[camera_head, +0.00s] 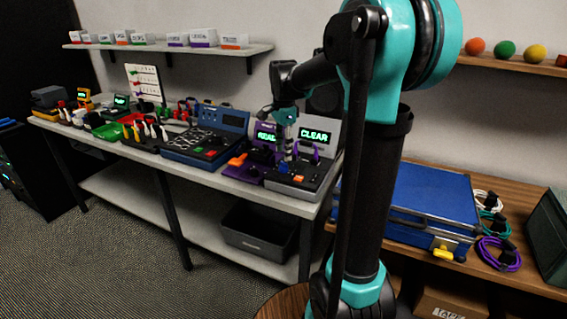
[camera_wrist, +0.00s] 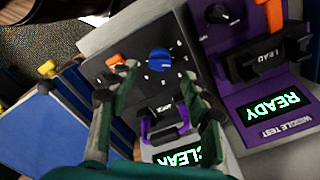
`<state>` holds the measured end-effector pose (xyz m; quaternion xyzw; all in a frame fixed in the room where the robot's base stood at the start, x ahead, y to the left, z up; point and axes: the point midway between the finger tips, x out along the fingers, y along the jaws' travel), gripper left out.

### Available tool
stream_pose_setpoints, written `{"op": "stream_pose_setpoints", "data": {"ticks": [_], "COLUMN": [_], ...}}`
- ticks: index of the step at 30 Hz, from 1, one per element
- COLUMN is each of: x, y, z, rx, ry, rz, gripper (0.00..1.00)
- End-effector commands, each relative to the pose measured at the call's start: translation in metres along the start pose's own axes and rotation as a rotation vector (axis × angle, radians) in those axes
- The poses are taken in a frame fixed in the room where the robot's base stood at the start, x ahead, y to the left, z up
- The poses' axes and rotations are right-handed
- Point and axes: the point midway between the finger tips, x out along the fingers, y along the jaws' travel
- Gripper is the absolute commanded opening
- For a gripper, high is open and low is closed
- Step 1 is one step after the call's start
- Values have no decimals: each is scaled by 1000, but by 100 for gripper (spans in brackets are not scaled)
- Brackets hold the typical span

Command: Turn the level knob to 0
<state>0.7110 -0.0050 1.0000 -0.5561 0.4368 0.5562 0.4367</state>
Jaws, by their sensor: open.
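A blue round knob (camera_wrist: 159,61) sits on the dark panel of the grey tester in the wrist view, with small white marks around it. I cannot read its setting. The grey tester (camera_head: 300,187), with a green CLEAR display (camera_head: 314,135), stands at the right end of the long bench in the head view. My gripper (camera_wrist: 154,73) is open and empty. Its two fingers reach over the panel, one on either side of the knob. I cannot tell whether they touch it. In the head view my gripper (camera_head: 286,150) is small and over the tester.
An orange switch (camera_wrist: 115,61) lies beside my left finger. A purple wiggle tester (camera_wrist: 254,130) showing READY is close on the right. A blue case (camera_wrist: 50,122) lies at left.

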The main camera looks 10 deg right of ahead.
Motion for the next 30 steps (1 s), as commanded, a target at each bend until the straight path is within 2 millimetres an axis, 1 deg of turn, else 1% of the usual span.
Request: {"op": "stream_pose_setpoints", "data": {"ticks": [1, 3, 9, 14, 21, 22, 23, 30], "x": [10, 22, 45, 52, 53, 53, 53, 53], "y": [0, 0, 0, 0, 0, 0, 0, 0], "z": [0, 0, 0, 0, 0, 0, 0, 0], "rx": [0, 0, 0, 0, 0, 0, 0, 0], "ry": [0, 0, 0, 0, 0, 0, 0, 0], "rz": [0, 0, 0, 0, 0, 0, 0, 0], "gripper": [49, 49, 49, 49, 49, 48, 44, 14]}}
